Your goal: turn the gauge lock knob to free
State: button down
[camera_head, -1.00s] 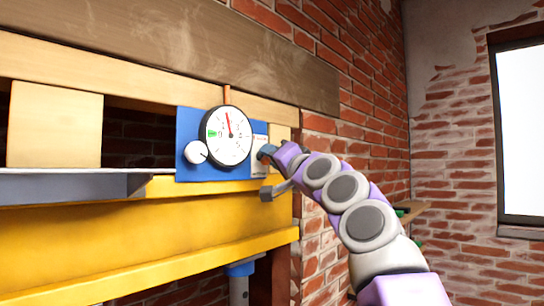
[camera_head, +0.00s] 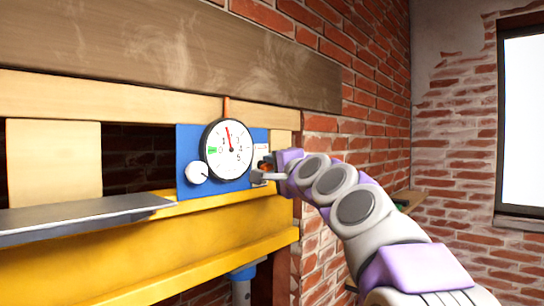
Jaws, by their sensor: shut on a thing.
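A blue panel (camera_head: 186,140) carries a round white gauge (camera_head: 228,149) with a red needle pointing almost straight up and a green mark at its left. A white round knob (camera_head: 196,173) with a dark pointer line is at the gauge's lower left. My gripper (camera_head: 264,170) is at the panel's right edge, shut on a small orange-red part, which I take to be the gauge lock knob (camera_head: 267,163). The jaws hide most of it, so its turn cannot be read. A pale label (camera_head: 259,150) shows partly beside it.
A yellow beam (camera_head: 120,247) runs below the panel, with a grey metal ledge (camera_head: 80,219) at the left. A thick wooden beam (camera_head: 170,55) crosses above. A brick wall (camera_head: 375,110) stands behind my arm, with a small wooden shelf (camera_head: 408,198) to the right.

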jog(key=shift+w+f+m, duration=0.1)
jog(key=shift+f+m, duration=0.1)
jog(key=shift+m, duration=0.1)
dwell(1.1)
jog(key=c, duration=1.3)
grip_release()
jog(key=shift+o, duration=1.3)
jog(key=shift+w+d, duration=0.1)
jog(key=shift+w, duration=0.15)
jog(key=r+b+v, duration=0.1)
jog(key=b+v, duration=0.3)
jog(key=v, duration=1.3)
jog(key=shift+f, duration=0.35)
jog(key=shift+s, duration=0.1)
